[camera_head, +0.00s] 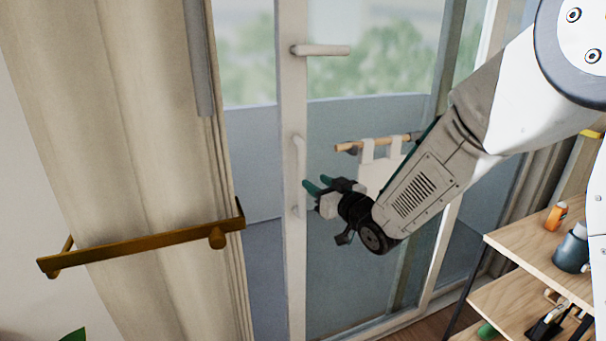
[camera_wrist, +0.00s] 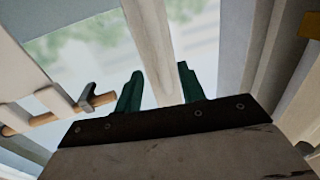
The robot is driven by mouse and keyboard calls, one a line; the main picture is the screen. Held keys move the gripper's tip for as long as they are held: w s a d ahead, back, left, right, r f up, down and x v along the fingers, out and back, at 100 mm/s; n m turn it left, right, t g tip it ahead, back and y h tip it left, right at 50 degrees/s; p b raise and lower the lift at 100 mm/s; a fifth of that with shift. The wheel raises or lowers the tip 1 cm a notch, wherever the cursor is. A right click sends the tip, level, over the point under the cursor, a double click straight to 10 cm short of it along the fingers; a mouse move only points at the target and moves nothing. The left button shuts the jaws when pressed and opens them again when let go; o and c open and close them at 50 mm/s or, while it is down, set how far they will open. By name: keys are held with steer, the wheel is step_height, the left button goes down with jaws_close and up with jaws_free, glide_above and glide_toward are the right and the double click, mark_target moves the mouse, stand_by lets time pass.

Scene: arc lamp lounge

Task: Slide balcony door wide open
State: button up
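The balcony door has a white upright frame (camera_head: 292,250) with glass beside it. A light vertical pull handle (camera_head: 299,160) runs along this upright, and a pale lever (camera_head: 320,50) juts right higher up. My gripper (camera_head: 308,184) is just right of the upright, near the lower part of the pull handle. In the wrist view its two green fingers (camera_wrist: 160,76) are apart with nothing visibly held between them. A pale post (camera_wrist: 150,40) shows beyond and between the fingertips. I cannot tell whether the fingers touch the handle. My gripper hides part of the glass behind it.
A beige curtain (camera_head: 120,140) hangs at left, with a brass bar (camera_head: 140,240) across it. White cloth (camera_head: 375,172) hangs from a wooden rod (camera_head: 372,143) close behind my gripper. A wooden shelf (camera_head: 530,255) with small items stands at lower right.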

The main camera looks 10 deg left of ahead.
mark_target(305, 174)
steer(key=x, duration=0.7)
steer(key=shift+w+a, duration=0.25)
steer(key=shift+w, duration=0.05)
jaws_close()
